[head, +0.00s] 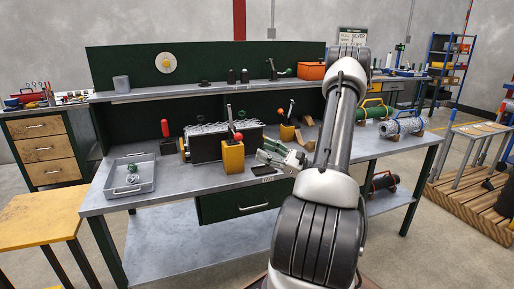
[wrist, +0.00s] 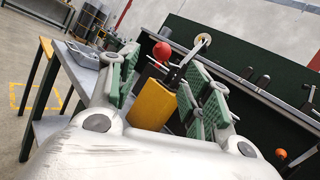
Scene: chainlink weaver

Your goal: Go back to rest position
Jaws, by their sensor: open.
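My gripper (head: 266,156) is at the end of my raised arm, above the workbench (head: 175,190) and just right of a yellow block (head: 232,158) with a red-knobbed lever (head: 237,137). In the wrist view my gripper (wrist: 166,88) has its green-padded fingers apart. The yellow block (wrist: 152,104) and the red knob (wrist: 162,51) show in the gap between them. I cannot tell from this view how far ahead the block stands; in the head view it looks apart from the fingers. Nothing is visibly held.
A grey tray (head: 131,187) with small parts sits at the bench's left. A dark machine with wire mesh (head: 212,128) stands behind the block. Another lever (head: 290,115) and wooden pieces (head: 305,134) are to the right. A shelf (head: 215,88) runs along the back.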

